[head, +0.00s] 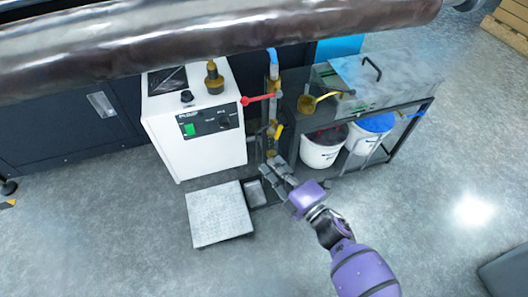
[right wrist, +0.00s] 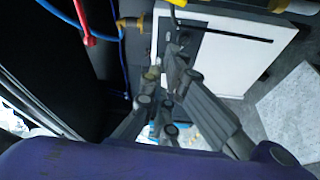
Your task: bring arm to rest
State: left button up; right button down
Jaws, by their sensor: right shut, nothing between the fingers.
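My right arm (head: 362,268) is purple with a black wrist and comes in from the bottom right of the head view. Its grey gripper (head: 272,172) reaches up and left, in front of the pipe stand with the valves. In the right wrist view the gripper (right wrist: 165,75) has its fingertips together and nothing shows between them. Whether the fingers touch the pipe stand cannot be told. My left gripper does not show in either view.
A white machine (head: 195,140) stands left of the gripper. A red lever (head: 258,99) and yellow handle (head: 278,131) sit on the pipes. A grey floor plate (head: 218,215) lies below. Two buckets (head: 318,153) stand under a metal bench. A large dark roll (head: 200,40) spans the top. Floor at right is mostly clear.

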jog(key=shift+v, duration=0.95)
jog(key=shift+f, duration=0.1)
